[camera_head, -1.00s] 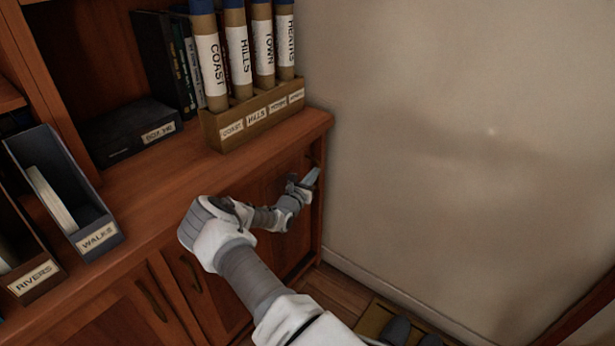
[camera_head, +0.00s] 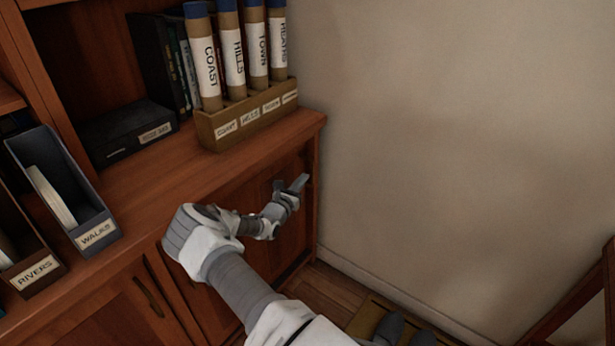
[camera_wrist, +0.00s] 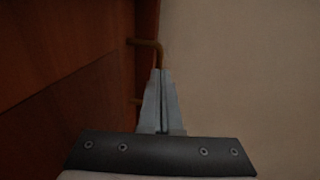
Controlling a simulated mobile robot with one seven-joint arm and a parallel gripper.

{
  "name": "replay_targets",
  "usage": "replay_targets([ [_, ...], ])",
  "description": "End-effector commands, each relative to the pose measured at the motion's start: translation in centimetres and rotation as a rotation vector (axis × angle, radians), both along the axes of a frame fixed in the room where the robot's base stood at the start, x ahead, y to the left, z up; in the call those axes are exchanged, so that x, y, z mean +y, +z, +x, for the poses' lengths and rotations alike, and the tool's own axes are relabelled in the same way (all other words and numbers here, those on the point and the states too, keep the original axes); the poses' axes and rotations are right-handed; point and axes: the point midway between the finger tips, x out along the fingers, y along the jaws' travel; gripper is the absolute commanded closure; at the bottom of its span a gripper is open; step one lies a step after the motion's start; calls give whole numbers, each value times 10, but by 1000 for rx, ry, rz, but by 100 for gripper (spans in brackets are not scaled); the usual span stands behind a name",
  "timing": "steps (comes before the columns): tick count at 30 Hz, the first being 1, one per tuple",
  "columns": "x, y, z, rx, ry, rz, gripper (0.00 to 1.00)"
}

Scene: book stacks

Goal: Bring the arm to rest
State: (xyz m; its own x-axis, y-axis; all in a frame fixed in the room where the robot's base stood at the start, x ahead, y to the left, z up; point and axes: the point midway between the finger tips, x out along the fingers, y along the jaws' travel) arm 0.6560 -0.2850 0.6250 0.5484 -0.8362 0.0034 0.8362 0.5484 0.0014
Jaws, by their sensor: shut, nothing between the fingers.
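My gripper (camera_head: 300,184) is in front of the wooden cabinet (camera_head: 150,200), near its right end and below the top surface. It points toward the right and the wall. In the wrist view the two grey fingers of my gripper (camera_wrist: 160,72) lie side by side, shut, with nothing between them. My white and grey arm reaches up from the bottom of the head view.
On the cabinet top stand a rack (camera_head: 245,118) of labelled tubes (camera_head: 208,62), a black box (camera_head: 125,135) and a grey WALKS file (camera_head: 85,215). A RIVERS file (camera_head: 35,272) is at far left. A beige wall (camera_head: 450,130) rises at right. A curved cabinet handle (camera_wrist: 148,44) is near my fingertips.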

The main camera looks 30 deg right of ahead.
Motion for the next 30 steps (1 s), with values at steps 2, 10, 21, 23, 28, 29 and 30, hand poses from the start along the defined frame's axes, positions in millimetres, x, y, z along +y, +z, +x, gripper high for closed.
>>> replay_targets([
  [2, 22, 4, -13, 5, 4, 3, 100],
  [10, 66, 1, -42, 5, 3, 2, 100],
  [21, 81, -1, -53, 1, -1, 3, 100],
  [23, 80, 2, -54, -6, -9, 10, 100],
  [28, 73, 27, -63, -82, -99, 82, 100],
  [29, 71, 33, -66, -102, -123, 103, 100],
  [30, 69, 42, -70, -131, -158, 133, 100],
])
